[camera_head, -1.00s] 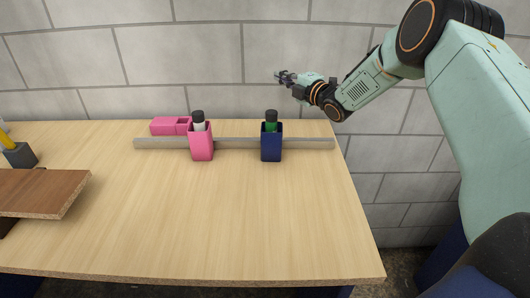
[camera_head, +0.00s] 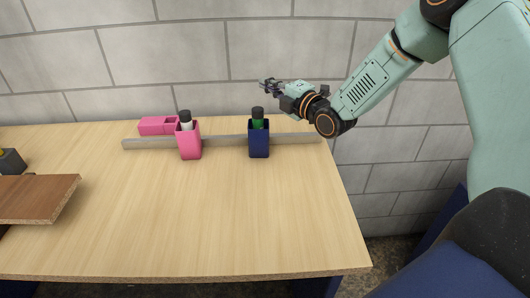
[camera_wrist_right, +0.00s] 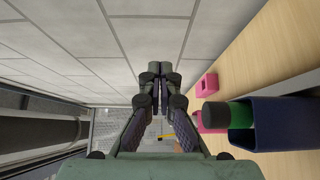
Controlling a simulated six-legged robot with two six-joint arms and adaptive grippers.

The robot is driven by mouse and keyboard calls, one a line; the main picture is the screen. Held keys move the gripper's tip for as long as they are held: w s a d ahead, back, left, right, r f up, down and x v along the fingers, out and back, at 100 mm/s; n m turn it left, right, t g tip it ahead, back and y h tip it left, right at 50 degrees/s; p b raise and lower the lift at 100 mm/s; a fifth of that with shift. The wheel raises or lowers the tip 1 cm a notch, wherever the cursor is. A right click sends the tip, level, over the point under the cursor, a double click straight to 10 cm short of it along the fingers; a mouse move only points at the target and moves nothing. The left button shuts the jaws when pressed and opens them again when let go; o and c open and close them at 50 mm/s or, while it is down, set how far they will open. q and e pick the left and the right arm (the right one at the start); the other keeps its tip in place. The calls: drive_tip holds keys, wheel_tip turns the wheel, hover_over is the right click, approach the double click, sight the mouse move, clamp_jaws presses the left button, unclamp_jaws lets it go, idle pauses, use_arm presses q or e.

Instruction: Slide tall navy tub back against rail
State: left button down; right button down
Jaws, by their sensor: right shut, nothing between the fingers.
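The tall navy tub (camera_head: 259,146) stands upright in front of the grey rail (camera_head: 220,140), near its right part. I cannot tell whether it touches the rail. A green bottle with a black cap (camera_head: 258,113) stands in the tub. In the right wrist view the navy tub (camera_wrist_right: 285,125) is at the right, with the bottle (camera_wrist_right: 217,115) sticking out. My right gripper (camera_head: 268,86) is above and behind the tub in the head view, apart from it. Its fingers (camera_wrist_right: 160,72) are together and empty. My left gripper is not seen.
A pink tub (camera_head: 189,143) holding a black-capped bottle stands left of the navy tub, before the rail. A pink block-like container (camera_head: 157,125) lies behind the rail. A brown board (camera_head: 35,198) is at the left. The table front (camera_head: 230,225) is clear; a block wall is behind.

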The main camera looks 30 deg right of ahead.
drive_tip(key=p, duration=0.1)
hover_over(261, 145)
drive_tip(key=s+a, duration=0.2)
drive_tip(key=s, duration=0.3)
drive_tip(key=f+b, duration=0.1)
drive_tip(key=f, duration=0.4)
drive_tip(key=f+b, duration=0.2)
drive_tip(key=f, duration=0.3)
drive_tip(key=w+f+b, duration=0.1)
drive_tip(key=f, duration=0.4)
drive_tip(key=shift+w+d+f, duration=0.1)
drive_tip(key=shift+d+f, duration=0.1)
drive_tip(key=shift+w+d+r, duration=0.1)
drive_tip(key=shift+w+d, duration=0.2)
drive_tip(key=shift+d, duration=0.05)
drive_tip(key=shift+w, duration=0.2)
drive_tip(key=shift+w+d, duration=0.45)
drive_tip(key=shift+w, duration=0.05)
drive_tip(key=shift+d+r, duration=0.15)
drive_tip(key=shift+r, duration=0.25)
drive_tip(key=shift+w, duration=0.1)
